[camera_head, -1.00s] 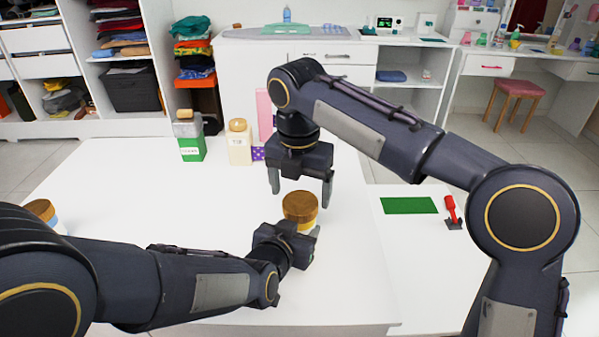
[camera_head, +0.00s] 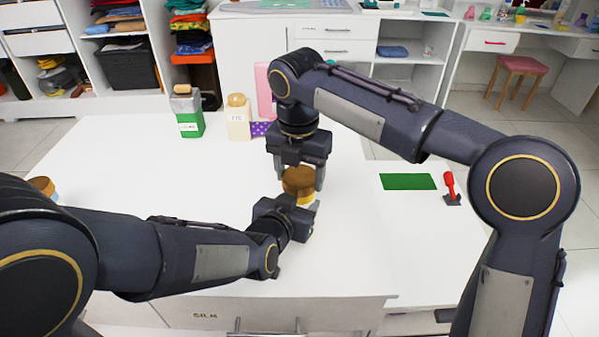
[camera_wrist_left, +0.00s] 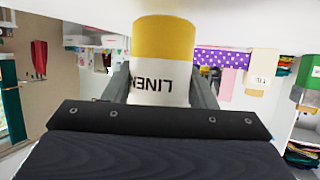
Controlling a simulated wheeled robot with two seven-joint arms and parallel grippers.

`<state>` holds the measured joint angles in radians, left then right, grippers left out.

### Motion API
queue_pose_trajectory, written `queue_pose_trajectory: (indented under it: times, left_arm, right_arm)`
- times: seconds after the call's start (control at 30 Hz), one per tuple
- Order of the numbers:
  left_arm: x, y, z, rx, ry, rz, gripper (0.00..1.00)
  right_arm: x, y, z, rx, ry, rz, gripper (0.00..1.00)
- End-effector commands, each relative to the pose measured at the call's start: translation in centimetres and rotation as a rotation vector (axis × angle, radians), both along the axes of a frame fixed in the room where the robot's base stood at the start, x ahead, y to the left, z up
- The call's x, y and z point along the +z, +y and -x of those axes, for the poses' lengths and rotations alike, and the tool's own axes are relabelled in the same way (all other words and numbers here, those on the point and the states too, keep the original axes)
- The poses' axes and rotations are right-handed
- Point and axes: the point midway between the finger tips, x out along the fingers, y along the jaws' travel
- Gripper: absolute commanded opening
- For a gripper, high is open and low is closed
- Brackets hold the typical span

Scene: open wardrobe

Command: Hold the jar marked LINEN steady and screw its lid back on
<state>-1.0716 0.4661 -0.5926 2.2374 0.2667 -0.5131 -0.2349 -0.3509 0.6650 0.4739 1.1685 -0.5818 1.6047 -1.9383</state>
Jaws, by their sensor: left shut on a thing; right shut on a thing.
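The LINEN jar (camera_wrist_left: 160,62) stands on the white table, with a yellow band and a white label; its lettering is upside down in the left wrist view. My left gripper (camera_head: 299,217) is shut on the jar's side, and its fingers also flank the jar in the wrist view (camera_wrist_left: 160,85). A brown lid (camera_head: 299,179) sits at the top of the jar in the head view. My right gripper (camera_head: 298,178) points down from above, shut on the lid with a finger on either side. Whether the lid's thread is engaged cannot be seen.
A green-labelled container (camera_head: 188,115) and a cream jar (camera_head: 238,118) stand at the table's back. Another brown-lidded jar (camera_head: 42,185) is partly hidden at left. The table (camera_head: 130,175) left of the jar is clear.

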Motion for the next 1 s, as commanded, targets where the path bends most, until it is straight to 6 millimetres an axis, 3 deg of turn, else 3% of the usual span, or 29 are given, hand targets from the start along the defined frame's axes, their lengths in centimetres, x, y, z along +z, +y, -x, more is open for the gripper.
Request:
queue_pose_trajectory:
  times: [0.13,0.4,0.5,0.87,0.9,1.0]
  left_arm:
    - [0.05,-0.01,-0.02,0.0,-0.001,0.0,0.0]
    - [0.05,-0.01,-0.02,0.0,-0.001,0.0,0.0]
    - [0.04,-0.01,-0.01,0.0,-0.001,0.0,0.0]
    - [0.03,-0.01,-0.01,0.0,-0.001,0.0,0.0]
    - [0.04,-0.02,-0.01,0.0,-0.001,0.0,0.0]
    - [0.04,-0.02,-0.01,0.0,-0.001,0.0,0.0]
  right_arm:
    - [0.03,0.02,0.0,-0.124,-0.004,-0.005,0.36]
    - [0.01,0.0,0.01,-0.709,-0.016,-0.033,0.36]
    - [0.0,0.03,0.02,-0.837,-0.017,-0.04,0.36]
    - [-0.02,0.03,0.01,-0.891,-0.017,-0.043,0.36]
    - [-0.02,0.03,0.01,-0.891,-0.017,-0.043,0.69]
    - [-0.02,0.03,0.01,-0.89,-0.017,-0.043,0.82]
